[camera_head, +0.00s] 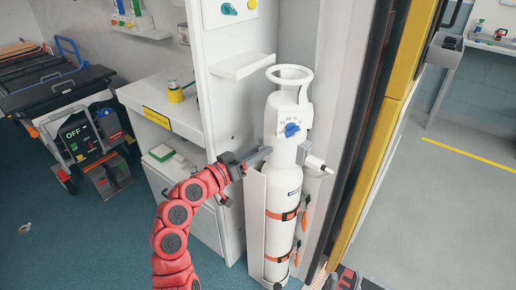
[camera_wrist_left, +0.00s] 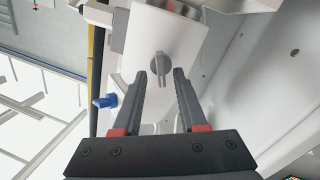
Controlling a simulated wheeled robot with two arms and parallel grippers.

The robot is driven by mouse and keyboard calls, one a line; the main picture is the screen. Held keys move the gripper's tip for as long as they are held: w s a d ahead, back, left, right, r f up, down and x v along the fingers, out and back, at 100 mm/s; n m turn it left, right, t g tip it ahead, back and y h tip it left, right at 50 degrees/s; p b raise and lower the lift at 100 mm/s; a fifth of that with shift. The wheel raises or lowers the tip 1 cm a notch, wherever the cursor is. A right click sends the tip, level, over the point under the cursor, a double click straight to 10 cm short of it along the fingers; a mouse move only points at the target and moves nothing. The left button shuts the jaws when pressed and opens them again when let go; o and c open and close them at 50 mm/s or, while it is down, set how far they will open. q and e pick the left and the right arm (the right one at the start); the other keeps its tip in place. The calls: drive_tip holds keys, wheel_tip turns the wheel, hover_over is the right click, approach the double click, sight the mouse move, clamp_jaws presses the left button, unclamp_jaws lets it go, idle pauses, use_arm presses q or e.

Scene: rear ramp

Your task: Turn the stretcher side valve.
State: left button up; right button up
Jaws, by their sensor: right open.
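A white gas cylinder (camera_head: 282,190) stands upright in a white holder, with a white valve head and ring handle on top. A blue knob (camera_head: 291,130) is on the valve head's front; it also shows in the left wrist view (camera_wrist_left: 104,102). A grey side knob (camera_wrist_left: 160,68) sits on a white face in the left wrist view, its bar roughly upright. My left gripper (camera_head: 266,152) is open at the valve head's left side. Its fingertips (camera_wrist_left: 160,75) lie either side of the grey knob in that view; contact cannot be told. My right gripper (camera_head: 346,278) shows partly at the bottom edge.
A white cabinet wall with a small shelf (camera_head: 243,65) stands left of the cylinder. A yellow-edged door post (camera_head: 392,100) is close on the right. Orange straps (camera_head: 282,215) hold the cylinder. A stretcher (camera_head: 55,90) stands at the far left; floor between is clear.

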use_arm(q)
drive_tip(key=v, duration=1.7)
drive_tip(key=shift+s+r, duration=0.2)
drive_tip(key=shift+a, duration=0.1)
idle(5.2)
